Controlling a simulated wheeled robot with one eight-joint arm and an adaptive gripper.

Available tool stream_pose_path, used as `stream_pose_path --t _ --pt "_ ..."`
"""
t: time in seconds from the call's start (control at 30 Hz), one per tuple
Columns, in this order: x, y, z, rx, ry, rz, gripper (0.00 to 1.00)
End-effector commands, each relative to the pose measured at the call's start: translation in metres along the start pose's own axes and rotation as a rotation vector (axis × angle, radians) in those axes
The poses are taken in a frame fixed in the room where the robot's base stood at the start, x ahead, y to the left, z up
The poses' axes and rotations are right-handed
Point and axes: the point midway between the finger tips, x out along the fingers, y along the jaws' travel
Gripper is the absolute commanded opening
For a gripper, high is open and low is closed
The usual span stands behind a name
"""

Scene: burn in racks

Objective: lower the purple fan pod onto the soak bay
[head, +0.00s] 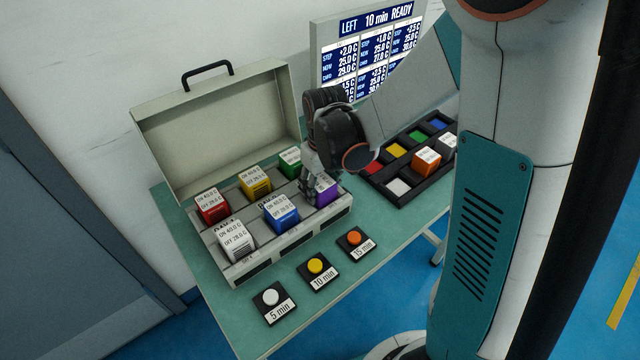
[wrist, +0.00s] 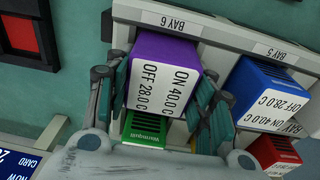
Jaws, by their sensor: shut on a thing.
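The purple fan pod (wrist: 165,55) has a white label reading ON 40.0 C, OFF 28.0 C. My gripper (wrist: 160,100) is shut on it, one finger on each side. In the head view the pod (head: 327,193) is at the front right of the open case, partly hidden by my gripper (head: 312,187). The soak bay case (head: 246,263) is pale, with two rows of pods. In the wrist view the pod is at the BAY 6 label (wrist: 178,20). I cannot tell whether its underside touches the bay.
The blue pod (head: 281,213) stands left of the purple one, and the green pod (head: 290,160) is behind it. Red, yellow and white pods fill other bays. Three timer buttons (head: 316,266) are in front.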

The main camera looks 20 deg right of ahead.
Motion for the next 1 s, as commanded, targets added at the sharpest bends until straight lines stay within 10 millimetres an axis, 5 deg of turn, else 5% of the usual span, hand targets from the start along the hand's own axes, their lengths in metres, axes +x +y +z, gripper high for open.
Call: stream_pose_path --t 0.4,0.43,0.53,1.0 --pt "0.0016 0.0000 0.0001 0.000 0.000 0.000 0.04" --pt "0.0016 0.0000 0.0001 0.000 0.000 0.000 0.52" --pt "0.0016 0.0000 0.0001 0.000 0.000 0.000 0.73" --pt "-0.0042 0.0001 -0.0002 0.000 0.000 0.000 0.73"
